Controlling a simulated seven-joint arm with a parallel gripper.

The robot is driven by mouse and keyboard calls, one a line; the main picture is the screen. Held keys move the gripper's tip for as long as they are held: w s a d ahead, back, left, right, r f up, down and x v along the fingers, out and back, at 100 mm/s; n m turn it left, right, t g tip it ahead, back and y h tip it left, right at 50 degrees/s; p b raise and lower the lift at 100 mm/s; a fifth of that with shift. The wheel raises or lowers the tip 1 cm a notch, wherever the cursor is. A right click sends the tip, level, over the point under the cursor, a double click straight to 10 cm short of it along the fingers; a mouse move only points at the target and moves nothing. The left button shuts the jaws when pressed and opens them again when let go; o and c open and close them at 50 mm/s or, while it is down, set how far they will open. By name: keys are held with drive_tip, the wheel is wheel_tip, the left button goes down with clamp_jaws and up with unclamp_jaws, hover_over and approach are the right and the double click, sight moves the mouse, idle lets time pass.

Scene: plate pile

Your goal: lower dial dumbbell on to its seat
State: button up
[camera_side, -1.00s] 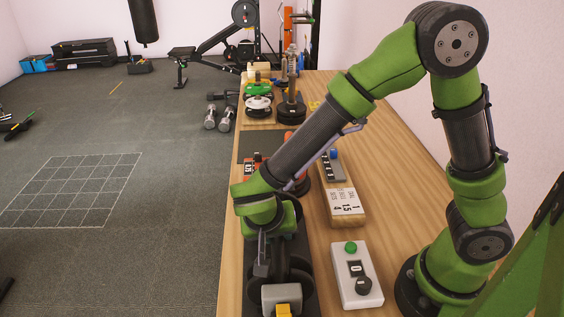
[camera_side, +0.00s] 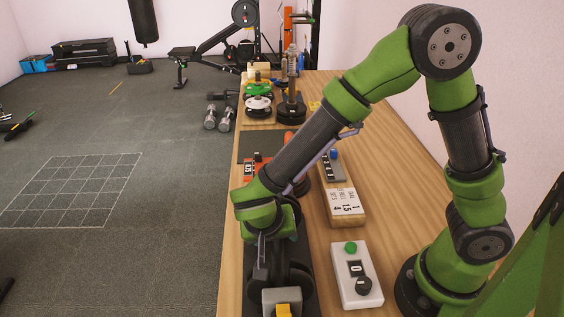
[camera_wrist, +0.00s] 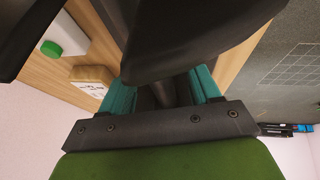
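The dial dumbbell (camera_side: 294,276) shows as dark round plates under my gripper, near the front of the bench. My wrist hides much of it. In the wrist view its dark body (camera_wrist: 195,45) fills the top middle. My gripper (camera_wrist: 163,92) has teal fingers on both sides of the dark handle and appears shut on it. In the side view my gripper (camera_side: 268,250) points down at the dumbbell. The seat is a black tray (camera_side: 309,297) below, with a grey block and yellow tab at its front end. The gap between dumbbell and seat is hidden.
A white control box (camera_side: 357,275) with a green button stands right of the seat. A printed block (camera_side: 344,204) lies behind it. A red-marked item (camera_side: 249,170) and weight plates (camera_side: 259,90) stand farther back. The wooden bench's left edge is close to the seat.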

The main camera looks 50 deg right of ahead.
drive_tip(key=shift+s+d+f, duration=0.15)
drive_tip(key=shift+d+f, duration=0.05)
drive_tip(key=shift+f, duration=0.05)
drive_tip(key=v, duration=1.7)
drive_tip(key=shift+r, duration=0.2)
drive_tip(key=shift+a, duration=0.15)
drive_tip(key=s+d+r+n+t+y, duration=0.2)
drive_tip(key=d+y, duration=0.1)
drive_tip(key=d, duration=0.5)
drive_tip(key=s+d+r+n+t+y, duration=0.2)
drive_tip(key=d+t+y, duration=0.1)
drive_tip(key=d, duration=0.6)
drive_tip(key=shift+s+d+n+y, duration=0.15)
drive_tip(key=shift+s+n+y, duration=0.15)
drive_tip(key=shift+y, duration=0.2)
